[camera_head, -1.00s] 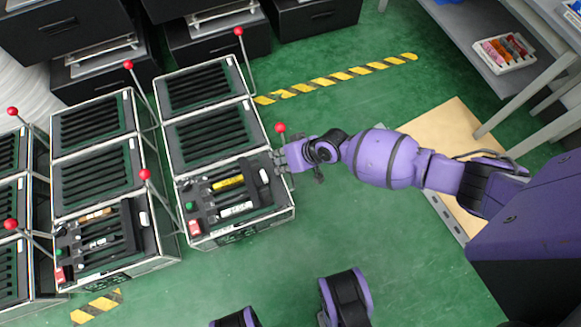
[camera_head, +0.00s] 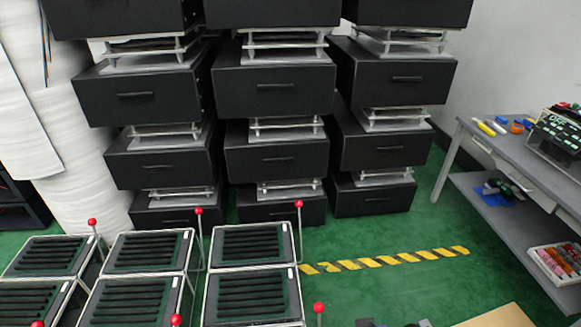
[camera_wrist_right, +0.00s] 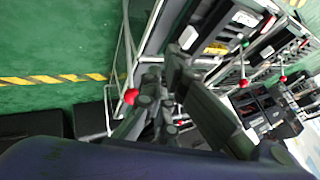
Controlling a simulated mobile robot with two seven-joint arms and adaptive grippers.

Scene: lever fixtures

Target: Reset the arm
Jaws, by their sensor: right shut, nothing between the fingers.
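Black lever fixtures with slotted tops (camera_head: 250,297) stand in rows at the lower left of the head view. Their upright levers end in red balls, among them one (camera_head: 298,204) at the back and one (camera_head: 319,308) near the bottom edge. In the right wrist view my right gripper (camera_wrist_right: 162,82) is shut and empty. A red lever ball (camera_wrist_right: 131,97) and its rod appear close beside the fingers; I cannot tell if they touch. A fixture (camera_wrist_right: 215,30) with a yellow part lies beyond the fingertips. My left gripper is not in view.
Stacked black drawer units (camera_head: 275,160) fill the back. A grey workbench (camera_head: 500,150) with a bin of colourful items (camera_head: 560,262) on its lower shelf stands at right. Yellow-black floor tape (camera_head: 390,260) crosses the open green floor between.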

